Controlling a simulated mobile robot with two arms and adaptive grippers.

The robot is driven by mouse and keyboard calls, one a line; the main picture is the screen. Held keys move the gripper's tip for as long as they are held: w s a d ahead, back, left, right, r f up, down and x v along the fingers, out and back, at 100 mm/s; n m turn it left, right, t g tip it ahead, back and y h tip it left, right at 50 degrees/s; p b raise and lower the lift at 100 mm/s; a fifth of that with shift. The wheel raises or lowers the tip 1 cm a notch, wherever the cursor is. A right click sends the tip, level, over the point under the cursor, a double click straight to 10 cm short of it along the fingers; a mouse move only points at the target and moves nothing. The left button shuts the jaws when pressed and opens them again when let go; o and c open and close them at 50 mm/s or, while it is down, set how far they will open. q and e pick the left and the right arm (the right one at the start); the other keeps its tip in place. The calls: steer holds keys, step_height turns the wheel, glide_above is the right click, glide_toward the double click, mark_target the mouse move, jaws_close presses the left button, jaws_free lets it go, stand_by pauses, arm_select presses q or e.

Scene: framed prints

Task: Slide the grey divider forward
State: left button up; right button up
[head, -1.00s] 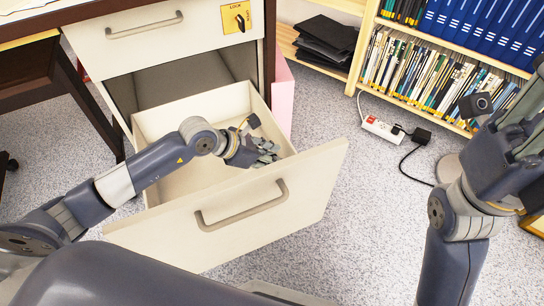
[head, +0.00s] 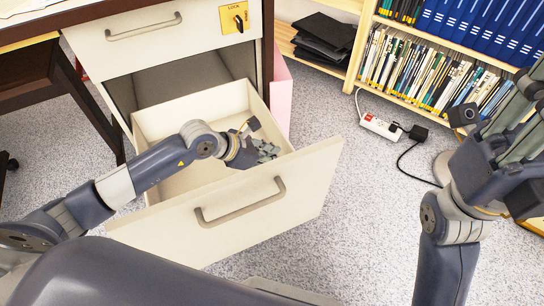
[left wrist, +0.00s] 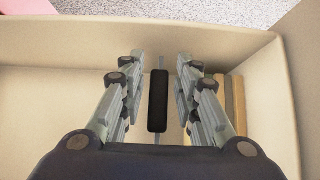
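In the head view my left gripper (head: 266,150) reaches down into the open drawer (head: 225,215), and the divider is hidden there. My right gripper (head: 518,115) is raised at the right, away from the drawer; its finger opening is unclear.
A wooden piece (left wrist: 235,105) lies in the drawer right of the fingers. A closed drawer with a lock (head: 240,18) is above. A bookshelf (head: 440,75), a power strip (head: 383,126) and black folders (head: 322,40) are to the right.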

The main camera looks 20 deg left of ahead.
stand_by(0.3)
arm_select(q)
steer(key=v, duration=1.2)
